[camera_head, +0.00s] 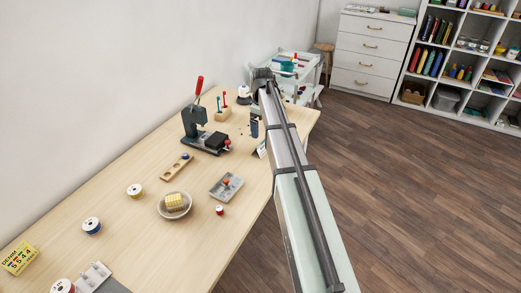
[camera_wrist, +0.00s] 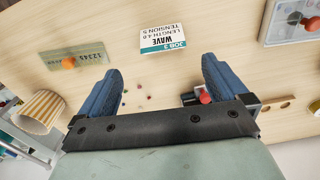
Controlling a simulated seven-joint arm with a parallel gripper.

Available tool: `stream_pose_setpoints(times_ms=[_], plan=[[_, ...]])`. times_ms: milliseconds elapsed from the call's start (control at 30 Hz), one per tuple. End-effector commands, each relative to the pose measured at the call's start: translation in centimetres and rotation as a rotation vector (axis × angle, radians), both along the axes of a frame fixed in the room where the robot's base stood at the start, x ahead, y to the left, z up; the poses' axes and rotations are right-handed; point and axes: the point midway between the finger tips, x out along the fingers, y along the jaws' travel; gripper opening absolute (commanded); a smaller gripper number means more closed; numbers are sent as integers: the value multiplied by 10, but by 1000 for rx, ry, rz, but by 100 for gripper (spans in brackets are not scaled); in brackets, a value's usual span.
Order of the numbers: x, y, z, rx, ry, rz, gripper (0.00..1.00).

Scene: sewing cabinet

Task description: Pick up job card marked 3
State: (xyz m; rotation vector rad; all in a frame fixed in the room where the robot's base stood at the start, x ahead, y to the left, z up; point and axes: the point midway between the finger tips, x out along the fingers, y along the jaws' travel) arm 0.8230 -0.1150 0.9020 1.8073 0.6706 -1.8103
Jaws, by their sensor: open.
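The job card (camera_wrist: 163,38) is a small white card with a teal band, printed JOB, WAVE, LENGTH 4.0 and TENSION 5. It shows upside down at the top middle of the wrist view. Its job digit looks like a 3 but is small. My gripper (camera_wrist: 162,70) is open, with two blue fingers spread apart and nothing between them. The card lies beyond the fingertips, roughly centred between them and apart from both. In the head view my arm hides much of the area around my gripper, and a card (camera_head: 261,149) partly shows beside the arm at the table's right edge.
In the wrist view, a greenish plate with 12345 (camera_wrist: 85,57) lies left of the card, and a grey tray with a red knob (camera_wrist: 290,22) lies right. A striped cup (camera_wrist: 40,111) is at lower left. A press (camera_head: 203,130) stands on the wooden table (camera_head: 135,243).

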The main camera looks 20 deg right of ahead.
Motion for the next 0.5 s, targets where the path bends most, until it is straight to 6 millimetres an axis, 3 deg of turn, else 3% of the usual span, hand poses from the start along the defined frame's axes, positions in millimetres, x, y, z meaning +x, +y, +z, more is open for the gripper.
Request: stream_pose_setpoints(times_ms=[200,500], plan=[[0,0,-33,1,1,1,100],[0,1,-49,1,-1,2,100]])
